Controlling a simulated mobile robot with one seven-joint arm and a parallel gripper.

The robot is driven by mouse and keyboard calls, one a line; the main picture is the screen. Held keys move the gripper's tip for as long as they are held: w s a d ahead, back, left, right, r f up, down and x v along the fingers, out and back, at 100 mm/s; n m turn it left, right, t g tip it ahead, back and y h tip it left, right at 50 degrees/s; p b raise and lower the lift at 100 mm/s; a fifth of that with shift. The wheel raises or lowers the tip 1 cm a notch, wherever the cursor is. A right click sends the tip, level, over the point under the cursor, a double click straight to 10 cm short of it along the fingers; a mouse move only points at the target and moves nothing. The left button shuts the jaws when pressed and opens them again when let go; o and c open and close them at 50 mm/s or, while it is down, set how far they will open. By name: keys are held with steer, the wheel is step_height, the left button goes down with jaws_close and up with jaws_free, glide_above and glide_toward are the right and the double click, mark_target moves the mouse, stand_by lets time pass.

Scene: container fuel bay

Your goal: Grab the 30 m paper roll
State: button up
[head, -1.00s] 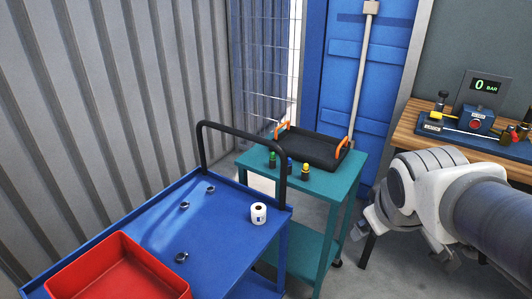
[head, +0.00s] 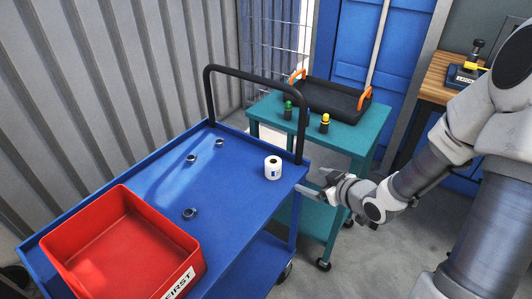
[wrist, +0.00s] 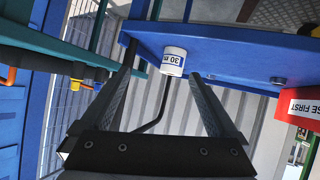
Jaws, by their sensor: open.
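The paper roll (head: 273,168) is small and white with a dark hollow core, and stands upright near the right edge of the blue cart's top (head: 165,190). In the wrist view the roll (wrist: 174,60) appears upside down, with "30 m" legible on its label. My gripper (head: 313,181) is open and empty, just right of the cart's edge. Its fingers point left at the roll, with a gap between. In the wrist view the roll shows between and beyond the fingertips (wrist: 163,62).
A red bin (head: 125,245) sits at the cart's front left. Several small metal rings (head: 190,213) lie on the cart. The black push handle (head: 255,78) rises behind the roll. A teal cart (head: 345,138) with a black tray (head: 330,98) and small bottles stands beyond.

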mark_target(268, 164)
steer(key=shift+m+t+y, duration=0.4)
steer(key=shift+y, duration=0.5)
steer(key=b+x, duration=0.1)
steer(key=x, duration=0.5)
steer(key=a+b+x, duration=0.1)
steer(key=b+x, duration=0.1)
steer(key=x, duration=0.4)
steer(key=s+a+b+x, duration=0.1)
steer(key=b+x, duration=0.1)
steer(key=x, duration=0.5)
steer(key=shift+r, duration=0.25)
steer(key=c, duration=1.5)
